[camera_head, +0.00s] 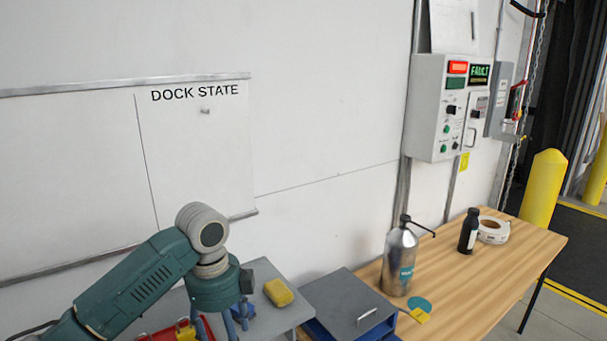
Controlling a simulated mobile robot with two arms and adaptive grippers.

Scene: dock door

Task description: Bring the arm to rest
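My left arm (155,278), green with grey joints, comes in from the lower left and bends downward at its wrist. My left gripper (222,325) points down over the grey table by the wall. Its fingertips run into the bottom edge of the picture, so whether it is open or shut, and whether it holds anything, cannot be told. My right arm and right gripper are not in view.
A yellow sponge-like block (278,292) lies right of my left gripper; a red tray (160,335) is partly hidden at left. Right are a grey-lidded blue box (345,305), metal pump bottle (399,262), dark bottle (468,232) and tape roll (492,230) on a wooden table (480,285).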

